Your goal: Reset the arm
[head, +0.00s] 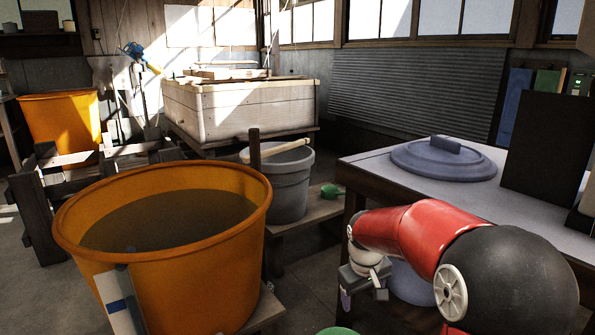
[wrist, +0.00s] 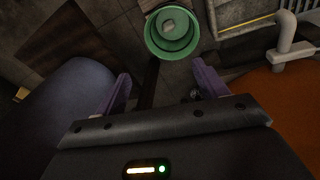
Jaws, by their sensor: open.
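My gripper (head: 363,293) hangs at the end of my red and black arm, in front of the table's left edge and to the right of the large orange tub. In the wrist view my gripper (wrist: 163,88) points down toward the floor. Its two purple fingers stand wide apart with nothing held between them. A green bucket (wrist: 172,50) stands on the floor beyond the fingertips, with a small pale thing inside. Only the bucket's rim (head: 338,331) shows at the bottom of the head view.
The orange tub (head: 180,270) holds dark liquid. The table (head: 375,168) bears a blue-grey lid (head: 443,165) and a dark upright panel (head: 545,150). A rounded blue-grey container (head: 412,285) is close behind my gripper. A grey bucket (head: 288,185) and green scoop (head: 332,192) stand further back.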

